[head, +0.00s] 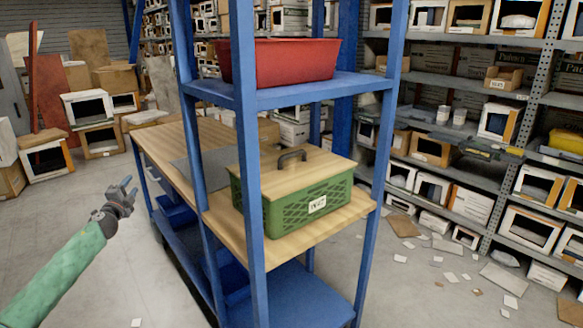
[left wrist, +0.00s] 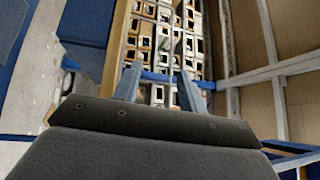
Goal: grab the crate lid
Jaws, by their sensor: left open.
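The crate lid (head: 309,172) is a flat wooden board with a dark arched handle (head: 291,156) on top. It lies on a green crate (head: 290,214) with perforated sides and a white label. The crate stands on the wooden shelf of a blue rack. My left gripper (head: 128,186) is left of the rack, well apart from the lid, with a blue upright between them. Its two fingers also show in the left wrist view (left wrist: 161,85), spread apart with nothing between them. The lid is not recognisable in the left wrist view. My right gripper is not in view.
Blue rack posts (head: 246,150) stand in front of and beside the crate. A red bin (head: 284,62) sits on the blue shelf above it. A wooden table (head: 165,140) extends behind at left.

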